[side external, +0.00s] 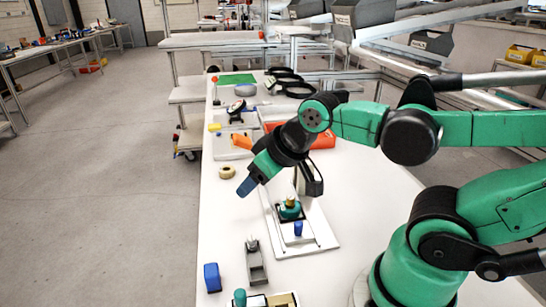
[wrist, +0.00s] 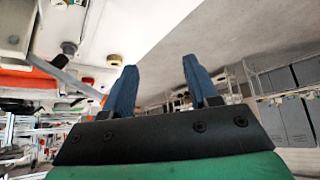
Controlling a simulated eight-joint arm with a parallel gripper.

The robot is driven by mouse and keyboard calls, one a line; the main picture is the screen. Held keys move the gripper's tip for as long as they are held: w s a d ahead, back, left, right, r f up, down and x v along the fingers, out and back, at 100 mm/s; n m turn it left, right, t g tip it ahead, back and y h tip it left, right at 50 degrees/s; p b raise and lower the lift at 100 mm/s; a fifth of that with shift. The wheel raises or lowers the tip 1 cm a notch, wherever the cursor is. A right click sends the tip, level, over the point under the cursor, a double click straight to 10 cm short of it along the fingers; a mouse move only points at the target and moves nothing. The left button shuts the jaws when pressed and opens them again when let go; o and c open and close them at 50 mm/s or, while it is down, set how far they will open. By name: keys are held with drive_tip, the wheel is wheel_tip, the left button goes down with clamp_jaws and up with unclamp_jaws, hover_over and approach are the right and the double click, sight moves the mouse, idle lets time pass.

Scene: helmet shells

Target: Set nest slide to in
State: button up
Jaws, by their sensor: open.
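The nest slide appears to be the black nest (side external: 291,211) on a white base plate (side external: 322,243) with thin rails. A teal part with a yellow-green top (side external: 290,203) sits in the nest, and a small blue handle (side external: 298,229) stands at its near side. I cannot tell from its position whether the slide is in or out. My gripper (side external: 246,187) is above the table, left of the base plate, apart from it, with its blue fingers pointing down-left. In the wrist view the two fingers (wrist: 160,63) are spread with nothing between them.
A grey fixture (side external: 255,262) and a blue block (side external: 212,278) stand on the near table. An orange tool (side external: 242,142) and a red-orange case (side external: 322,136) lie beyond. The table's left strip is mostly clear.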

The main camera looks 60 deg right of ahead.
idle(0.4)
drive_tip(key=m+g, duration=0.7)
drive_tip(key=m, duration=0.2)
hover_over(299, 224)
wheel_tip(299, 224, down, 6)
drive_tip(key=shift+w, duration=0.1)
drive_tip(key=shift+f, duration=2.8)
clamp_jaws()
